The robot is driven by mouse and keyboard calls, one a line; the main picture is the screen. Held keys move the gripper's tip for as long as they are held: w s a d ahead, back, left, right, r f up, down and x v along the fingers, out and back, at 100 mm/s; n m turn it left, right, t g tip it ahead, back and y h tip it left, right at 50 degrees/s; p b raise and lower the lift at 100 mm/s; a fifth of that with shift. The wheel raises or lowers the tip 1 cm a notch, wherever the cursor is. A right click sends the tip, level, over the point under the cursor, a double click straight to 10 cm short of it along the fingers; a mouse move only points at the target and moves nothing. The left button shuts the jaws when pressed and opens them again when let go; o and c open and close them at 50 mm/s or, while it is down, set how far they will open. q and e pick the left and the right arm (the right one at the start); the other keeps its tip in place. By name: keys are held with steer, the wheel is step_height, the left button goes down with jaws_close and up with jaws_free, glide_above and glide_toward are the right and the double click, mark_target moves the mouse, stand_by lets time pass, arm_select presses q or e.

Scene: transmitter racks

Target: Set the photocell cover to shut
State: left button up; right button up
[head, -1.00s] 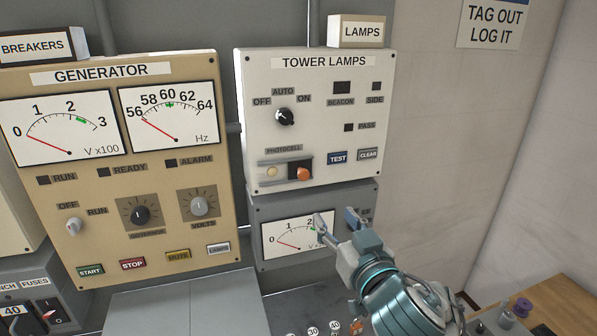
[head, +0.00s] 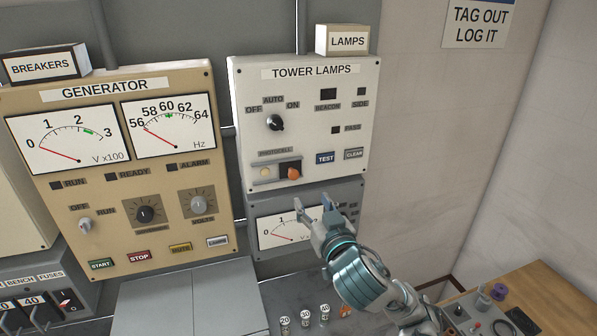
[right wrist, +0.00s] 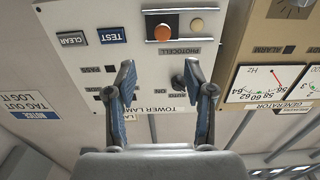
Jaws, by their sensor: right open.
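The photocell cover (head: 284,166) is a small dark slide on rails on the white TOWER LAMPS panel (head: 350,110), with an orange knob (head: 293,173). It sits at the right part of its rails, and the pale round photocell (head: 265,172) shows uncovered to its left. My right gripper (head: 312,202) is open and empty, below the cover, in front of the grey meter box. In the right wrist view, which is upside down, the orange knob (right wrist: 163,32) shows beyond and between the open fingers (right wrist: 159,75), apart from them. My left gripper is out of view.
TEST (head: 325,158) and CLEAR (head: 354,154) buttons are right of the cover. A rotary selector (head: 275,123) is above it. The grey meter box (head: 347,190) is just below. The GENERATOR panel (head: 120,215) stands at the left.

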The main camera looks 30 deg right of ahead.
mark_target(294, 176)
steer(key=p+x, duration=0.7)
steer(key=x, duration=0.4)
steer(key=shift+w+a+r, duration=0.1)
steer(key=shift+w+r, duration=0.05)
steer(key=shift+a, duration=0.1)
steer(key=shift+a, duration=0.1)
jaws_close()
